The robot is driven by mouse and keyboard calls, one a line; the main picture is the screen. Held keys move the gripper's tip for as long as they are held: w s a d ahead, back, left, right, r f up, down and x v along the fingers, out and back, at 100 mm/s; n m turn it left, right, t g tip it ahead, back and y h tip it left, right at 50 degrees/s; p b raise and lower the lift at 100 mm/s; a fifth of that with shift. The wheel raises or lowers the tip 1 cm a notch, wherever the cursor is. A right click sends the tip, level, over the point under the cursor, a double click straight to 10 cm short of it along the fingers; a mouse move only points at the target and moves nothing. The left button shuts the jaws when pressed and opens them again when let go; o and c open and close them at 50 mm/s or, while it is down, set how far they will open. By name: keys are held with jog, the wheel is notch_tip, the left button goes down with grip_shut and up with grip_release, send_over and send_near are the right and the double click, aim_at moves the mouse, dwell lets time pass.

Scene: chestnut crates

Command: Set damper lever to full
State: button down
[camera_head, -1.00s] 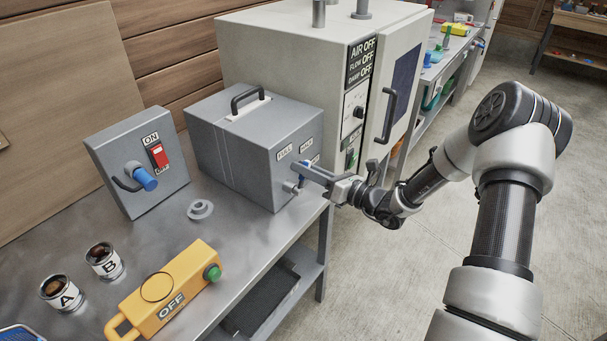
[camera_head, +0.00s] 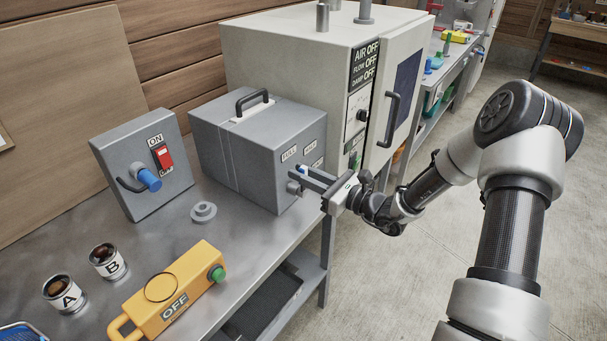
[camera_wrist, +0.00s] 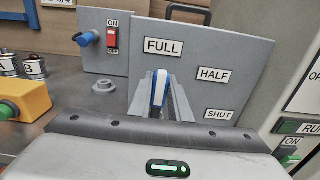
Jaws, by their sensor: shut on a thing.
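The damper lever (camera_wrist: 160,88) is a thin blue and white handle on the front of the grey box (camera_head: 262,150). In the wrist view it points up, just below the FULL label (camera_wrist: 164,47). The HALF label (camera_wrist: 214,75) and SHUT label (camera_wrist: 219,114) are to its right. My gripper (camera_head: 299,178) is at the front of the box, with its two fingers shut on the lever from either side. In the head view the fingers hide most of the lever. The lever's lower part and pivot are hidden in the wrist view.
A tall cabinet (camera_head: 290,60) with a handled door stands close behind and right of the box. On the bench are a switch box (camera_head: 135,185) with a blue knob, a grey ring piece (camera_head: 203,211), a yellow OFF box (camera_head: 165,290) and cups A (camera_head: 63,292) and B (camera_head: 107,262).

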jog(key=c, duration=1.6)
grip_release()
jog(key=shift+c, duration=0.2)
jog(key=v, duration=1.7)
jog(key=shift+s+d+p, duration=0.2)
jog(key=shift+p, duration=0.25)
jog(key=shift+f, duration=0.1)
